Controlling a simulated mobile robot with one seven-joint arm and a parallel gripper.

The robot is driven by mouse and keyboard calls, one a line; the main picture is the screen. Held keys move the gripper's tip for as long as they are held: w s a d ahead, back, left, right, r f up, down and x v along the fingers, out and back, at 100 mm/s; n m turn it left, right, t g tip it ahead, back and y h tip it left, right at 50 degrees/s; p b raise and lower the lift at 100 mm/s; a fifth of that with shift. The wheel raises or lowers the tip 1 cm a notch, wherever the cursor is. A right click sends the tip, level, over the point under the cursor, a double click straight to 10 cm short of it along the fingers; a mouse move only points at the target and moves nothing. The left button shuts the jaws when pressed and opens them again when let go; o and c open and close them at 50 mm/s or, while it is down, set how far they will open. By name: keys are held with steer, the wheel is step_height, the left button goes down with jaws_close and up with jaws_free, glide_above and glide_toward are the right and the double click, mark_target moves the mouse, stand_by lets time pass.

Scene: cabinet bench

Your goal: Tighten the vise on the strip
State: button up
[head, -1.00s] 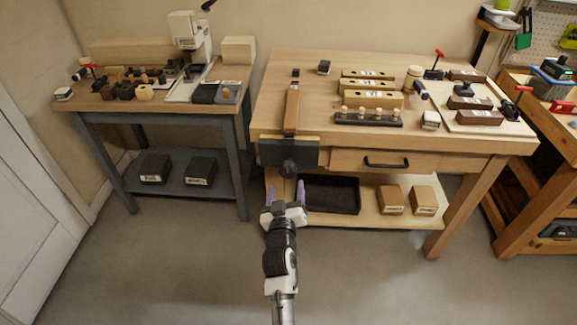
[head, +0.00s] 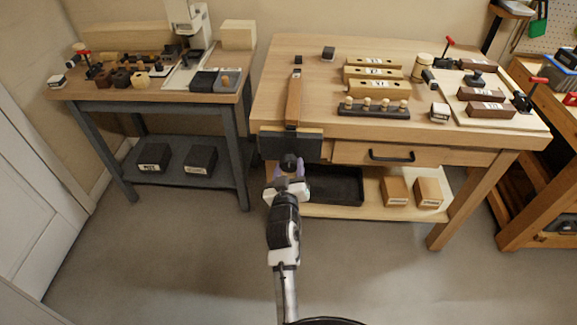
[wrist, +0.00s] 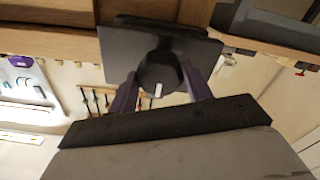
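The vise (head: 270,147) is at the front left edge of the wooden bench, with a dark jaw plate and a round black knob (head: 289,161) at its front. The brown strip (head: 294,100) lies on the bench top, running back from the jaw. My gripper (head: 288,173) is in front of the vise. In the wrist view, its purple fingers (wrist: 160,95) are apart, one on each side of the knob (wrist: 158,72). They look open around it; firm contact is not clear. The strip's end at the jaw is partly hidden.
A drawer with a black handle (head: 391,156) is right of the vise. A black tray (head: 335,186) and two boxes sit on the shelf below. A peg rack (head: 373,109) and several labelled blocks stand on the bench top. The floor in front is clear.

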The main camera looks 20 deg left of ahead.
steer(key=c, duration=0.3)
steer(key=shift+f+b, duration=0.1)
steer(key=shift+b, duration=0.25)
steer(key=shift+m+b, duration=1.25)
steer(key=shift+m, duration=0.75)
steer(key=shift+w+b, duration=0.1)
steer(key=shift+b, duration=0.2)
steer(key=shift+m+b, duration=0.3)
steer(key=shift+m, duration=0.2)
steer(key=shift+m+b, duration=0.85)
steer(key=shift+m, duration=0.65)
